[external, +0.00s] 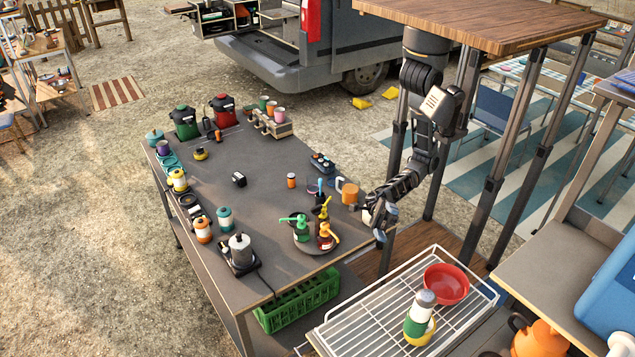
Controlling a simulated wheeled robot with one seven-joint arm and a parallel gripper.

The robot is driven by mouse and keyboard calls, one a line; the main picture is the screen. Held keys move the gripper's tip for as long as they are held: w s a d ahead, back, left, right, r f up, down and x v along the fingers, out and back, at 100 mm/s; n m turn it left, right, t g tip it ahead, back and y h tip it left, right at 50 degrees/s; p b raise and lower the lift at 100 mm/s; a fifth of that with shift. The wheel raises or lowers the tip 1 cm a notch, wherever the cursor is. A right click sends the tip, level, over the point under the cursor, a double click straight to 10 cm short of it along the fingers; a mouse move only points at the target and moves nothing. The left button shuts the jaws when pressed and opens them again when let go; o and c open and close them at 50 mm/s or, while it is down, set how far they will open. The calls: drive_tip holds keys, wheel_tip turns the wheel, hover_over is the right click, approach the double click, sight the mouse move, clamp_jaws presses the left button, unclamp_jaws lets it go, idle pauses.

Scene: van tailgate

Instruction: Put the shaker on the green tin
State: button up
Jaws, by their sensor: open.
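A white shaker with a grey top (425,301) stands upright over a green tin (415,326) on the wire rack at the bottom right. The shaker appears to rest on the tin's top. A yellow cup or bowl (429,333) is right beside or behind the tin; whether they touch I cannot tell. My gripper (381,234) is open and looks empty. It hangs by the right corner of the grey table, up and left of the shaker and apart from it.
A red bowl (446,284) sits on the wire rack (350,333) close to the shaker. The grey table (262,215) holds a round tray of pump bottles (302,230), an orange mug (349,193) and several canisters. A green crate (298,301) is below. The table's middle is mostly clear.

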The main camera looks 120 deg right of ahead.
drive_tip(key=s+d+f+m+h, duration=0.2)
drive_tip(key=s+d+m+h, duration=0.7)
drive_tip(key=m, duration=0.7)
drive_tip(key=s+d+f+m+t+h, duration=0.1)
drive_tip(key=s+d+f+m+h, duration=0.2)
drive_tip(key=s+d+m+h, duration=0.7)
drive_tip(key=s+d+m, duration=0.2)
drive_tip(key=d+m, duration=0.2)
drive_tip(key=m, duration=0.3)
drive_tip(key=shift+s+d+f, duration=0.15)
drive_tip(key=shift+s+d, duration=0.05)
drive_tip(key=shift+s, duration=0.15)
